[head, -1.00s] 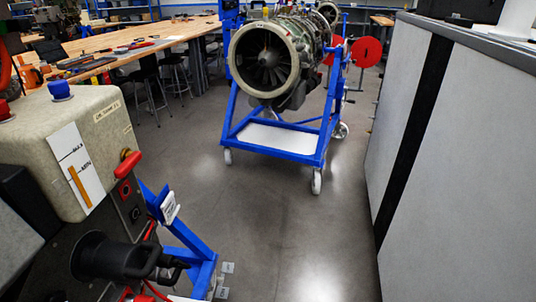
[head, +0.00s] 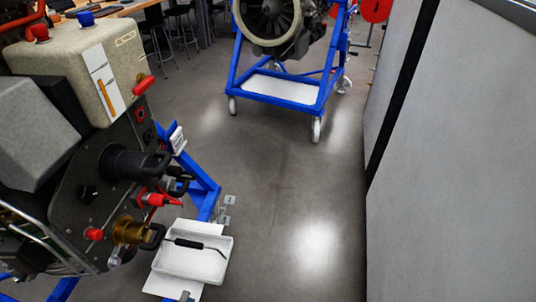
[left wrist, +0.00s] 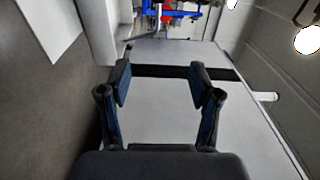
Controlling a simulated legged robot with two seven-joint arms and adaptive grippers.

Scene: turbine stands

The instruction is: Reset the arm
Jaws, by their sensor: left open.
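My left gripper (left wrist: 160,78) shows in the left wrist view with its two dark fingers spread apart. It is open, and nothing is between the fingers. Behind them is a pale grey panel with a dark stripe (left wrist: 180,72). I cannot make out the left gripper clearly in the head view. My right gripper is in neither view.
At the left stands a machine (head: 85,65) with knobs, a red lever and black fittings. Below it a white tray (head: 170,268) holds a thin black-handled tool (head: 188,243). A turbine on a blue wheeled stand (head: 283,95) is ahead. A grey partition (head: 450,170) stands right. The middle floor is clear.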

